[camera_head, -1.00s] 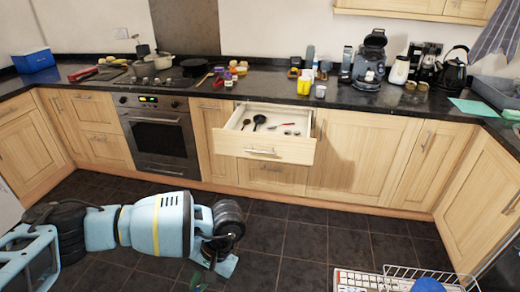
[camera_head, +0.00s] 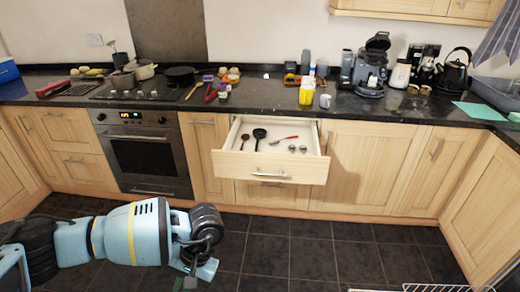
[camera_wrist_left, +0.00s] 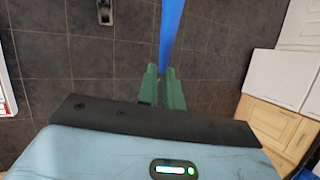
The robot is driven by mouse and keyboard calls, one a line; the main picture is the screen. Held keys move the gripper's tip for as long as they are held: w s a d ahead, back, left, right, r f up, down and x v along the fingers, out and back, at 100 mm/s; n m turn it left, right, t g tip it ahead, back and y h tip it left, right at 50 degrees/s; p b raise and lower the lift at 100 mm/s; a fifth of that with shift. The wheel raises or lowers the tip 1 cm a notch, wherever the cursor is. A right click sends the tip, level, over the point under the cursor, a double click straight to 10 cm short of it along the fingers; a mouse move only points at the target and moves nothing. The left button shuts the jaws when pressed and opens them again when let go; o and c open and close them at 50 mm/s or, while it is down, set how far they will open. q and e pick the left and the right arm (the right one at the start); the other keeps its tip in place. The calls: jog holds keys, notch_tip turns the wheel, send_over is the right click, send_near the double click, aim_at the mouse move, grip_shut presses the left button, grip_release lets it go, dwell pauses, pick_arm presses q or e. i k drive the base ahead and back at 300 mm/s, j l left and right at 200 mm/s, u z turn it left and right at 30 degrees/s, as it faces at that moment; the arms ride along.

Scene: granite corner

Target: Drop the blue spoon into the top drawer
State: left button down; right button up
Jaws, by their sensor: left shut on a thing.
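The top drawer (camera_head: 220,164) is open below the worktop in the head view. It holds a brown spoon, a black ladle, a red-handled utensil and two small round metal things. My left gripper (camera_wrist_left: 163,74) has its green fingers closed on a blue bar-like piece, the blue spoon (camera_wrist_left: 170,30), in the left wrist view. The spoon's far end runs out of the top of that view. In the head view my left arm is low over the floor in front of the oven, left of the drawer and apart from it. My right gripper is not in view.
The oven (camera_head: 150,162) is left of the drawer. The black worktop (camera_head: 262,95) carries pans, a yellow bottle (camera_head: 306,93), a coffee machine (camera_head: 372,70) and a kettle (camera_head: 455,70). A white wire rack (camera_head: 430,288) shows at the bottom right. The floor before the drawer is clear.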

aim_at(268, 142)
jog(key=i+j, duration=0.15)
jog(key=i, duration=1)
